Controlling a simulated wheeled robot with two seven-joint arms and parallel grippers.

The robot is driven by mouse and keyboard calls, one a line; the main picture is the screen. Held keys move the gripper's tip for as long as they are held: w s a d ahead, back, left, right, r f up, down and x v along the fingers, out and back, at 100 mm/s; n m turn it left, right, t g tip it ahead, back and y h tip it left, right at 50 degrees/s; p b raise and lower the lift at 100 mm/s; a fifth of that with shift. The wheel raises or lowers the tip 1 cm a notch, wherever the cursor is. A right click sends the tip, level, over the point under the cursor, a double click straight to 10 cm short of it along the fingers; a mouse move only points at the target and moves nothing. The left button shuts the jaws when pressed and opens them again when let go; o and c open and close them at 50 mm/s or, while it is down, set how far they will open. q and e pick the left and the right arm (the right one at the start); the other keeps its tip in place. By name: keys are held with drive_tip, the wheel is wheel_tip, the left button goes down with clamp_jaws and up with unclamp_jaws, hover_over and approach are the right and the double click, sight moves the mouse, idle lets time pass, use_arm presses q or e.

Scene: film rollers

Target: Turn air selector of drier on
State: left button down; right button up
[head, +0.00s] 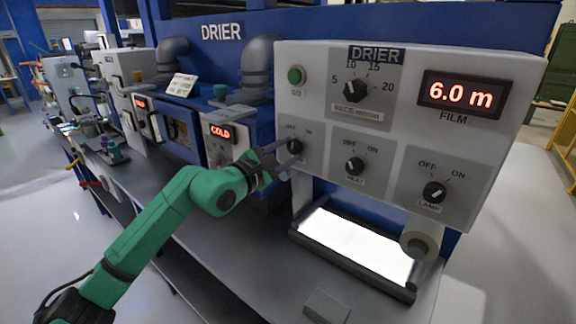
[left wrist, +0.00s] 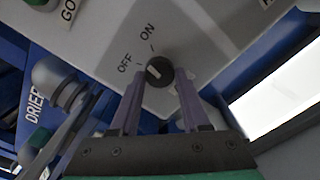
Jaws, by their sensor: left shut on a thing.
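The air selector is a round black knob (head: 295,146) at the lower left of the grey drier panel (head: 320,120), with OFF and ON printed above it. In the left wrist view the knob (left wrist: 158,72) sits between the two purple fingertips of my left gripper (left wrist: 160,84). Its small white mark appears to lie toward the OFF side. My left gripper (head: 286,156), on the green arm, is shut on the knob from the front left. The gripper hides the label under the knob. My right gripper is not in view.
A lit film plate (head: 355,245) lies below the panel. The red display (head: 463,94) reads 6.0 m.

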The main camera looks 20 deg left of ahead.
use_arm(q)
drive_tip(key=m+b, duration=0.2)
drive_tip(key=shift+f+m+b, duration=0.2)
drive_tip(key=shift+m+b, duration=0.1)
drive_tip(key=shift+r+m+b, duration=0.2)
drive_tip(key=shift+m+b, duration=0.6)
drive_tip(key=shift+m, duration=0.2)
drive_tip(key=shift+c, duration=1.9)
unclamp_jaws()
drive_tip(key=shift+s+a+b, duration=0.2)
drive_tip(key=shift+s+b, duration=0.1)
drive_tip(key=shift+b, duration=0.05)
drive_tip(key=b+v, duration=1)
drive_tip(key=v, duration=0.3)
drive_tip(key=shift+s+b, duration=0.3)
drive_tip(key=shift+s, duration=0.15)
